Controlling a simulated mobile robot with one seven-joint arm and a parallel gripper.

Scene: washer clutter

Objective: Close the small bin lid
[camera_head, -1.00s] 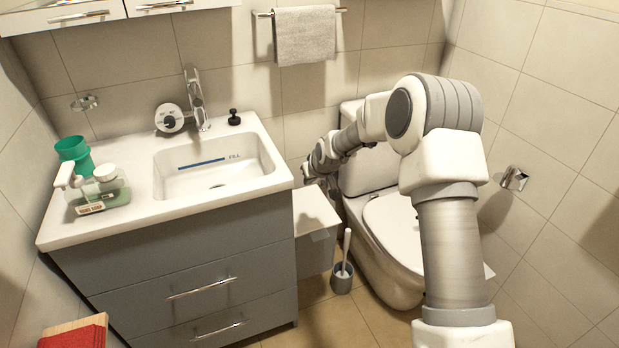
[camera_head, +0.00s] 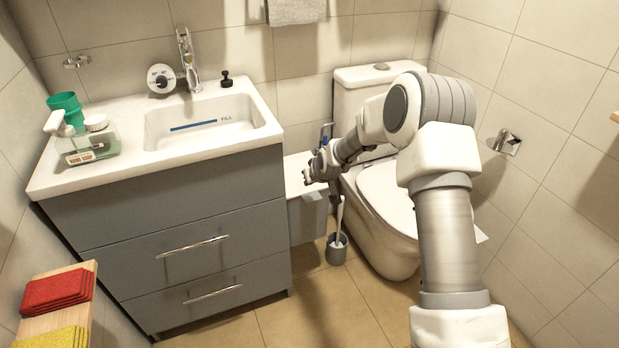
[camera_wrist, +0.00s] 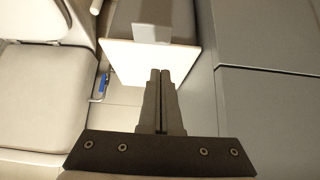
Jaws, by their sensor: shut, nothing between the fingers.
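The small bin (camera_head: 307,220) is a grey box on the floor between the grey vanity and the toilet. A pale flat panel (camera_head: 293,172), which looks like its lid, shows at the bin's upper rear. I cannot tell its exact angle. In the wrist view the pale panel (camera_wrist: 130,62) lies beside the grey bin body (camera_wrist: 185,22). My gripper (camera_head: 308,176) is shut and empty, in front of the panel. Its fingertips (camera_wrist: 161,72) overlap the panel's edge in the wrist view; contact cannot be told. My gripper partly hides the panel.
The vanity (camera_head: 180,220) stands close on the left and the toilet (camera_head: 385,205) close on the right. A toilet brush in its holder (camera_head: 337,250) stands on the floor near the bin. A blue-tipped item (camera_wrist: 101,85) shows beside the panel.

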